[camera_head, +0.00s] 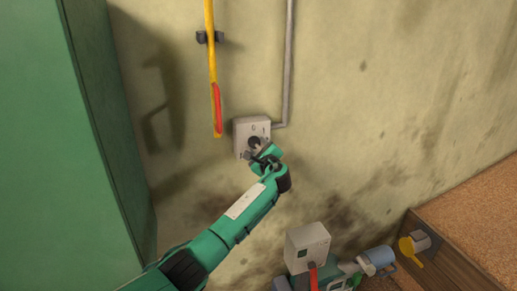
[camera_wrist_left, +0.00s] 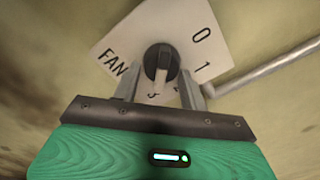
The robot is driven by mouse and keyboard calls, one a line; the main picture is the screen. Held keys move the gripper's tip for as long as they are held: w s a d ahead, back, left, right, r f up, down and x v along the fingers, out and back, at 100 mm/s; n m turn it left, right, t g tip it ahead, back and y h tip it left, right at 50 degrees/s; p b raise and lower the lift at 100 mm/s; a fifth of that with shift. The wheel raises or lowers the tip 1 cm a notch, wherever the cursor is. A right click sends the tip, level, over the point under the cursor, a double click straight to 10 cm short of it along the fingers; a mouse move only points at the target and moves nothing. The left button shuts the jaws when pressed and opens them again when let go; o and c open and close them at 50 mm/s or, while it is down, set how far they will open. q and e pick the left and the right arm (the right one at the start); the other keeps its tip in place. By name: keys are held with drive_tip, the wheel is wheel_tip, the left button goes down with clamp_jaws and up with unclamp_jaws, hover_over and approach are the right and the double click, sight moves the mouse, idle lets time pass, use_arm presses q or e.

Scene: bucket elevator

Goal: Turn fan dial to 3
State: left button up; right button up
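The fan dial box (camera_head: 241,133) is a pale square box on the wall at the end of a grey conduit. Its dial (camera_wrist_left: 159,62) is a round black knob with a light grey pointer, which points down toward my gripper in the left wrist view. The plate (camera_wrist_left: 150,25) reads FAN at left, 0 and 1 at right, and a partly hidden number below that looks like 3. My left gripper (camera_head: 260,153) is at the box. Its fingers (camera_wrist_left: 160,88) stand apart on either side of the pointer, with gaps visible.
A green cabinet (camera_head: 50,130) stands at left. A yellow pole with a red section (camera_head: 216,100) hangs on the wall above left of the box. A wooden-sided bed (camera_head: 450,260) is at far right.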

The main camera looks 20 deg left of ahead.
use_arm(q)
drive_tip(key=o, duration=0.3)
drive_tip(key=shift+d, duration=0.1)
drive_tip(key=shift+s+d+f+b, duration=0.1)
drive_tip(key=shift+s+d+b, duration=0.25)
drive_tip(key=shift+s, duration=0.2)
drive_tip(key=b+v, duration=0.4)
drive_tip(key=v, duration=0.8)
drive_tip(key=shift+s, duration=0.2)
drive_tip(key=shift+d, duration=0.1)
